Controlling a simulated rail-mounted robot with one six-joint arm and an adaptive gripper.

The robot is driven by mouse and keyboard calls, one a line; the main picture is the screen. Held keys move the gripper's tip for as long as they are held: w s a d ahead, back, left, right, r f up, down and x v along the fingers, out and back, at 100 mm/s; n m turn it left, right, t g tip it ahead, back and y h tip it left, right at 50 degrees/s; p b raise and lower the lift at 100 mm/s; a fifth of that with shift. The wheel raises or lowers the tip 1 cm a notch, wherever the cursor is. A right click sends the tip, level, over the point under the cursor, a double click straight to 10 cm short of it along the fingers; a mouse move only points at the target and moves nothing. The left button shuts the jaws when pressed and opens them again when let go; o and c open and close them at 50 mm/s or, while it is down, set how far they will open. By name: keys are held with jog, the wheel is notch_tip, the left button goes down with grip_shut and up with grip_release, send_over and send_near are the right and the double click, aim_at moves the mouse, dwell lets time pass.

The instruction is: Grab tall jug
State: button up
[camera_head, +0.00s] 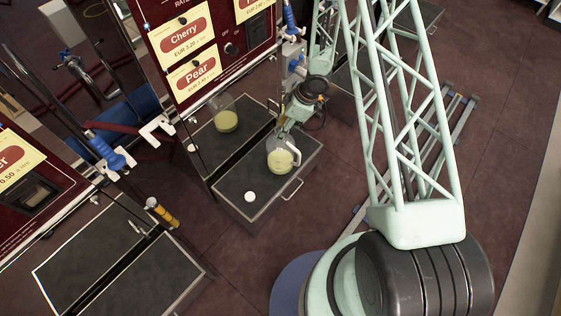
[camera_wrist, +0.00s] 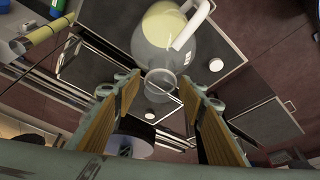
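A clear jug (camera_head: 280,160) with a white handle and pale yellow liquid stands on the dark top of a pulled-out drawer unit (camera_head: 262,178). It also shows in the wrist view (camera_wrist: 165,45), with its narrow open mouth towards me. My gripper (camera_head: 293,118) is just above the jug in the head view. In the wrist view my gripper (camera_wrist: 158,84) is open, its two tan-padded fingers spread on either side of the jug's mouth, with visible gaps. A second clear vessel with yellow liquid (camera_head: 226,120) stands further back; I cannot tell which is taller.
A small white round piece (camera_head: 250,196) lies on the drawer top beside the jug. A red dispenser panel with Cherry and Pear labels (camera_head: 195,68) stands behind. A yellow cylinder (camera_head: 161,213) is by the left unit (camera_head: 95,255). Open floor (camera_head: 235,250) lies in front.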

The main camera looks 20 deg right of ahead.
dwell(0.5)
grip_shut()
